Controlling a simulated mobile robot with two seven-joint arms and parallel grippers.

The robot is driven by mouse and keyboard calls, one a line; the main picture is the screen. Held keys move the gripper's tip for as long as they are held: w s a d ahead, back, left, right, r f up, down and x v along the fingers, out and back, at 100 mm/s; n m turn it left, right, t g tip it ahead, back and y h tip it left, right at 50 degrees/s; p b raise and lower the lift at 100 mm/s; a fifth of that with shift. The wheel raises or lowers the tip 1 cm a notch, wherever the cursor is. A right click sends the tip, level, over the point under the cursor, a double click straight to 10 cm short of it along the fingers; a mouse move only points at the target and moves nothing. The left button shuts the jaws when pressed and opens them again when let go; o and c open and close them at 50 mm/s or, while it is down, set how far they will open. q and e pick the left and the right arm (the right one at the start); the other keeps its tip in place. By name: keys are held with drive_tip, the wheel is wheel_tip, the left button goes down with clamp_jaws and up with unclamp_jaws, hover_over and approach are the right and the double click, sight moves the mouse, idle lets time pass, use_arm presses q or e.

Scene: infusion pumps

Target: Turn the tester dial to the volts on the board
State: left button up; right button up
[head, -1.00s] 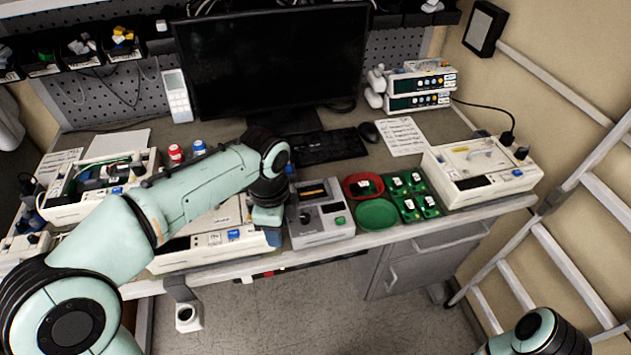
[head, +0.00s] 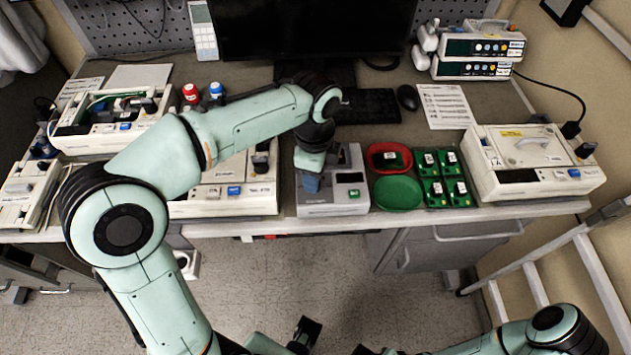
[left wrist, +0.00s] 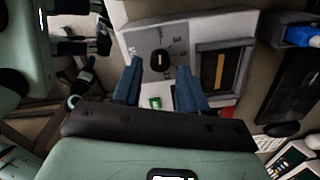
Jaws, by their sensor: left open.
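The tester (head: 348,197) is a grey box at the front edge of the bench, with a green button and a dark slot. My left gripper (head: 312,183) points down over the tester's left part. In the left wrist view its two blue fingers (left wrist: 158,88) are open and empty, with the dial just beyond and between the tips. Green boards (head: 445,190) with white labels lie right of the tester; their writing is unreadable. My right gripper is not clearly shown.
A red tray (head: 372,152) and a green tray (head: 398,205) sit close right of the tester. A white pump (head: 480,187) stands farther right; another pump (head: 225,205) is close on the left. A keyboard (head: 368,107) and monitor (head: 315,35) are behind.

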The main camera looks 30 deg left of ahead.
use_arm(q)
wheel_tip(320, 180, down, 2)
drive_tip(key=shift+f+b, duration=0.25)
drive_tip(key=shift+b, duration=0.65)
drive_tip(key=shift+r, duration=0.2)
drive_tip(key=c, duration=0.4)
clamp_jaws()
drive_tip(key=shift+r+m+p, duration=0.25)
drive_tip(key=shift+m+p, duration=0.35)
drive_tip(key=shift+m, duration=0.1)
drive_tip(key=m+p, duration=0.2)
drive_tip(key=m, duration=0.4)
drive_tip(key=shift+w, duration=0.1)
drive_tip(key=m+p, duration=0.2)
drive_tip(key=m, duration=0.2)
drive_tip(key=m+p, duration=0.2)
drive_tip(key=m, duration=0.2)
drive_tip(key=shift+o, duration=2.2)
unclamp_jaws()
drive_tip(key=shift+f, duration=0.1)
use_arm(e)
drive_tip(key=r, duration=0.1)
drive_tip(key=w+r, duration=0.1)
drive_tip(key=r, duration=0.1)
drive_tip(key=w+r, duration=0.1)
drive_tip(key=r, duration=0.1)
drive_tip(key=shift+w, duration=0.1)
